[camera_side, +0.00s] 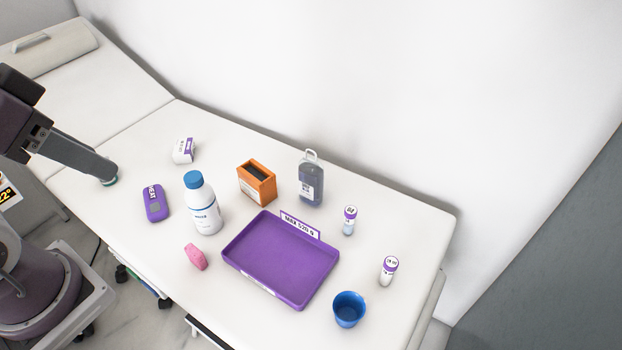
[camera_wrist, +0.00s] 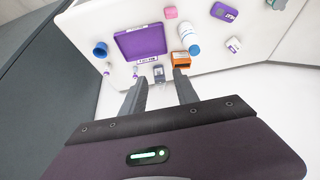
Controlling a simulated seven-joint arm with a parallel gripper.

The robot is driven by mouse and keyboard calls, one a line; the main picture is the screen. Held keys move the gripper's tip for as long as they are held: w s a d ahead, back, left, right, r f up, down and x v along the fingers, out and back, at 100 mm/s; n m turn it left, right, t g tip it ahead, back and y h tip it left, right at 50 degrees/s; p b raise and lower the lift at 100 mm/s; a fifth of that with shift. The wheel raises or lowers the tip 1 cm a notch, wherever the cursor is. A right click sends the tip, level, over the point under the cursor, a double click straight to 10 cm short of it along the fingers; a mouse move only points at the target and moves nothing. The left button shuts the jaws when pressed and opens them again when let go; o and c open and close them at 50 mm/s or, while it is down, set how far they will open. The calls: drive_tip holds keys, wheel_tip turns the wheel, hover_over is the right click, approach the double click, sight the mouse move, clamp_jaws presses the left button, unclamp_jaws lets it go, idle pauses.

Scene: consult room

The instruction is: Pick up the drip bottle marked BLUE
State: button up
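A grey, see-through drip bottle (camera_side: 311,181) with a hanging loop on top stands upright near the wall side of the couch, right of an orange box. Its white label is too small to read. In the wrist view the drip bottle (camera_wrist: 158,74) shows small and far off, in the gap between the fingertips. My gripper (camera_wrist: 160,78) is open with nothing between its fingers. In the side view my gripper is at the far left, above the couch and well apart from the bottle. A white bottle with a blue cap (camera_side: 203,205) stands left of the orange box.
The orange box (camera_side: 256,183) stands close to the drip bottle. A purple tray (camera_side: 280,262) lies in front. Two vials (camera_side: 349,220) (camera_side: 388,270) and a blue cup (camera_side: 348,309) are to the right. A purple device (camera_side: 155,203), white box (camera_side: 183,150) and pink block (camera_side: 195,257) are left.

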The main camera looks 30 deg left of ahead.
drive_tip(key=o, duration=1.2)
drive_tip(key=t, duration=0.5)
hover_over(306, 182)
wheel_tip(306, 182, down, 20)
drive_tip(key=shift+t, duration=0.6)
drive_tip(key=f, duration=0.6)
drive_tip(key=shift+w+a, duration=0.2)
drive_tip(key=shift+w, duration=0.2)
drive_tip(key=shift+t, duration=0.9)
drive_tip(key=f, duration=0.3)
drive_tip(key=s+f, duration=0.1)
drive_tip(key=f, duration=0.2)
drive_tip(key=s+f, duration=0.1)
drive_tip(key=f, duration=0.3)
drive_tip(key=shift+d, duration=0.1)
drive_tip(key=x, duration=0.6)
drive_tip(key=shift+w+d+f, duration=0.15)
drive_tip(key=shift+w+f, duration=0.05)
drive_tip(key=shift+w, duration=0.15)
